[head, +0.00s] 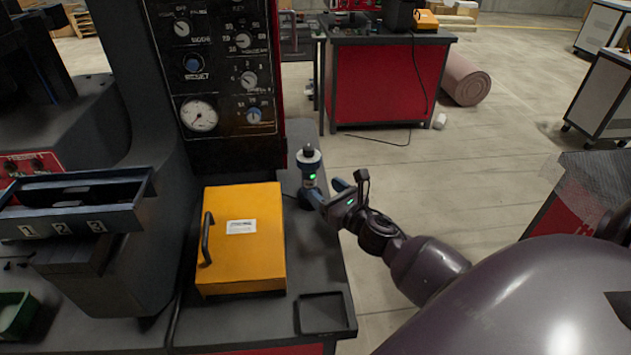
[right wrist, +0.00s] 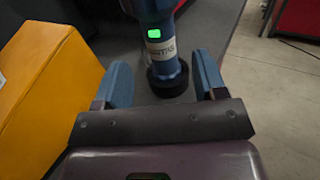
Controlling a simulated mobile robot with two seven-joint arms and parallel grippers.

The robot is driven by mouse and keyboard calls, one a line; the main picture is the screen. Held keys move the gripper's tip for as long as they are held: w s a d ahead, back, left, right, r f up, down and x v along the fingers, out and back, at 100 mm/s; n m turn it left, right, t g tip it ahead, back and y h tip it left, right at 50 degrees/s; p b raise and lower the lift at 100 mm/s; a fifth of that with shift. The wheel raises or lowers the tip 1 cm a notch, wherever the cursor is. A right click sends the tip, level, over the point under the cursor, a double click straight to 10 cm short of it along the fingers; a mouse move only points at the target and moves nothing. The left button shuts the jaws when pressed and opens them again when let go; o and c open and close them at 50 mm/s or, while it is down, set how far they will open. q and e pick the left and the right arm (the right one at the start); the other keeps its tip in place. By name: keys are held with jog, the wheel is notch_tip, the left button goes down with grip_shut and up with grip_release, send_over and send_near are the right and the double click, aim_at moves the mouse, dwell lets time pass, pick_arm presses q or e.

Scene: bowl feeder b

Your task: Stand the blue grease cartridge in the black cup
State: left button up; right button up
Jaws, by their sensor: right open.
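The blue grease cartridge (head: 309,172) stands upright on the dark bench top, with a pale collar, dark top and small green light. In the right wrist view the cartridge (right wrist: 160,40) shows its label, and its top is cut off. A round black piece (right wrist: 168,81) surrounds its foot and looks like the black cup; how deep the foot sits is hidden. My right gripper (head: 328,191) is open just to the right of the cartridge. In the right wrist view the gripper (right wrist: 163,75) has a finger on each side of it, with gaps visible. My left gripper is not in view.
A yellow box (head: 240,262) with a handle stands left of the cartridge. A control panel (head: 221,75) rises behind it. A square black tray (head: 325,313) lies near the bench's front right corner. A numbered blue bin rack (head: 78,205) is at left. Floor is open to the right.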

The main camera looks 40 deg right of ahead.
jog(key=s, duration=0.3)
jog(key=shift+s, duration=0.15)
dwell(0.6)
